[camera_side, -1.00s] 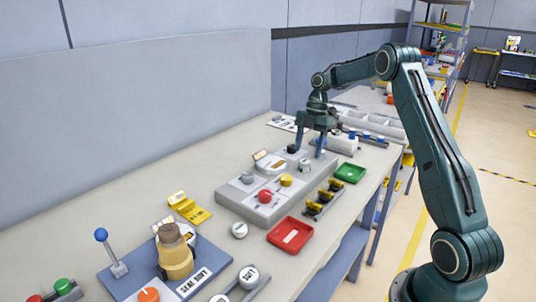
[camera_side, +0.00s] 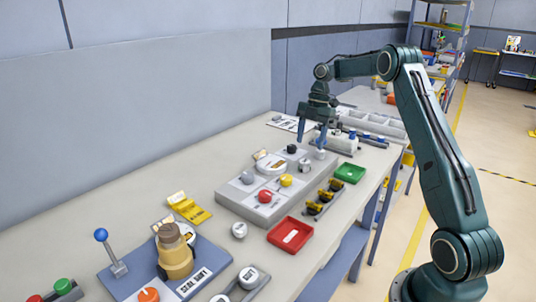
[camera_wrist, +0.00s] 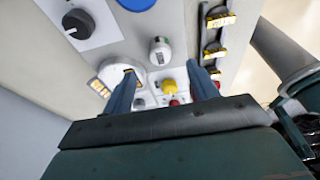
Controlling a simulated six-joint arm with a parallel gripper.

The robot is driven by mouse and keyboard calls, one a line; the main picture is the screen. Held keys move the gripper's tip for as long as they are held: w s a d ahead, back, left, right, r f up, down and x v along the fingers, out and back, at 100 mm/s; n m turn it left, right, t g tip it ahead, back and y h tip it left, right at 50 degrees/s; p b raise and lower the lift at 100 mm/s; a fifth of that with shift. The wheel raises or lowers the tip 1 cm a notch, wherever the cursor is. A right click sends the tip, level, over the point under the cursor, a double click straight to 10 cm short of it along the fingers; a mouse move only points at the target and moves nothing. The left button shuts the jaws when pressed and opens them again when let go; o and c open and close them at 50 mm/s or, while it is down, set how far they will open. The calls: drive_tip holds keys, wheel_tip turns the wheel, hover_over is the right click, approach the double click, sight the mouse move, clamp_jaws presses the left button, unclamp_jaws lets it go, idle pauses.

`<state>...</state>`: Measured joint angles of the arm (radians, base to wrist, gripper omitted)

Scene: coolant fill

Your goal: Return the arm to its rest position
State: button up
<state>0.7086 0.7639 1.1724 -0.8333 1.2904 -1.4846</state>
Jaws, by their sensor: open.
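My gripper (camera_side: 312,143) is open and empty, its fingers pointing down above the far end of the grey control panel (camera_side: 228,203). No object sits between the fingers. In the wrist view, the two blue fingers of my gripper (camera_wrist: 162,72) are spread wide over the panel. The panel carries a red knob (camera_side: 264,196), a yellow knob (camera_side: 286,180), a black knob (camera_side: 291,149) and a pale knob (camera_side: 304,165). The yellow knob (camera_wrist: 168,85) also shows between the fingers in the wrist view.
A red tray (camera_side: 276,238) and a green tray (camera_side: 361,173) lie along the bench's right edge, with several yellow-topped parts (camera_side: 314,208) between them. A seal body (camera_side: 176,262) stands on a blue base at front left. A wall (camera_side: 150,100) borders the bench on the left.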

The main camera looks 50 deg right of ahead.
drive_tip(key=s+a+r+m+t+h, duration=0.1)
drive_tip(key=s+a+r+m, duration=0.3)
drive_tip(key=a+r, duration=0.45)
drive_tip(key=s+a+r+m+t+h, duration=0.1)
drive_tip(key=s+a+r+m, duration=0.4)
drive_tip(key=a, duration=0.6)
drive_tip(key=s+a+m+t, duration=0.1)
drive_tip(key=s+a+m, duration=0.1)
drive_tip(key=s, duration=0.4)
drive_tip(key=s+a+f+m+t, duration=0.1)
drive_tip(key=s+a+m, duration=0.2)
drive_tip(key=s, duration=0.3)
drive_tip(key=s+a+f+m+t+h, duration=0.1)
drive_tip(key=s+a+m, duration=0.2)
drive_tip(key=s, duration=0.3)
drive_tip(key=shift+s+f+m+t, duration=0.25)
drive_tip(key=shift+s+m+t, duration=0.1)
drive_tip(key=shift+m, duration=0.15)
drive_tip(key=shift+w+r, duration=0.1)
drive_tip(key=shift+w, duration=0.05)
drive_tip(key=shift+c, duration=0.3)
